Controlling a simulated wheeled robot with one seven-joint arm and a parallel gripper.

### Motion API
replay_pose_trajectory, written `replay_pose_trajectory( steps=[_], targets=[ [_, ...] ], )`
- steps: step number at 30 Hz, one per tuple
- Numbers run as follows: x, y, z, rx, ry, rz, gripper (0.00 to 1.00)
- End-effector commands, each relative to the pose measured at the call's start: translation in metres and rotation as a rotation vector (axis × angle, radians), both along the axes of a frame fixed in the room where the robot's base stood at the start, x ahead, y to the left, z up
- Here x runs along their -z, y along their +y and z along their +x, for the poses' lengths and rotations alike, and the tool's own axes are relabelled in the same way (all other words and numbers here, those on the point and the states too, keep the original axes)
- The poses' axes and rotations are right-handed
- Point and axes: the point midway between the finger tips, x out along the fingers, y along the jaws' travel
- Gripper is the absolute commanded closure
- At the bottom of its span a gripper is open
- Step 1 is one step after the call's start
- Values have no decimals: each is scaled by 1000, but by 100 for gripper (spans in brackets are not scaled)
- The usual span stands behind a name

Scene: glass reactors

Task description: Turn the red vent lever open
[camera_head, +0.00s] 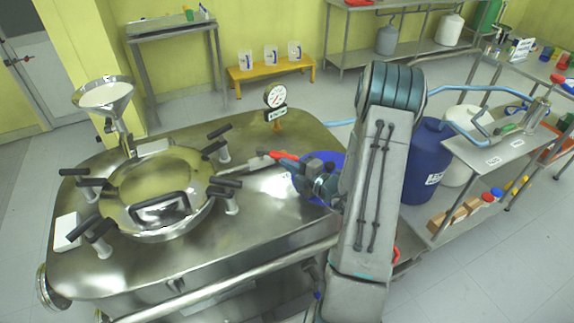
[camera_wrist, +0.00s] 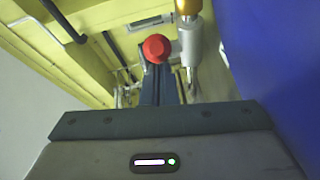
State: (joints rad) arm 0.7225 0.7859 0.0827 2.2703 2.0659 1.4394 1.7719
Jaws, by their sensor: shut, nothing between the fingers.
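The red vent lever (camera_head: 284,155) shows in the head view on the right part of the steel reactor lid, beside a grey metal fitting. In the wrist view a round red end (camera_wrist: 156,48) shows beside a silver valve body (camera_wrist: 192,45) with a brass part. My gripper (camera_head: 302,170) is at the lever's right end in the head view. In the wrist view its dark blue fingers (camera_wrist: 160,85) are together, with nothing between them, just below the red end in the picture. I cannot tell whether they touch it. My arm and wrist hide part of the area.
The round hatch (camera_head: 160,185) with several black-handled clamps lies left of the lever. A pressure gauge (camera_head: 276,97) stands behind it. A blue round surface (camera_head: 330,163) is behind my gripper. A blue drum (camera_head: 428,160) and a steel side table (camera_head: 500,150) stand to the right.

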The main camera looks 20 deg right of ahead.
Motion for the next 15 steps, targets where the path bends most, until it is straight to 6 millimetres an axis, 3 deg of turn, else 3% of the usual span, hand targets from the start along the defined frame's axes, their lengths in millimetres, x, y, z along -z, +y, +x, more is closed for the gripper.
replay_pose_trajectory(
  steps=[15],
  targets=[
    [-2, -32, 25, 1, -2, 0, 100]
  ],
)
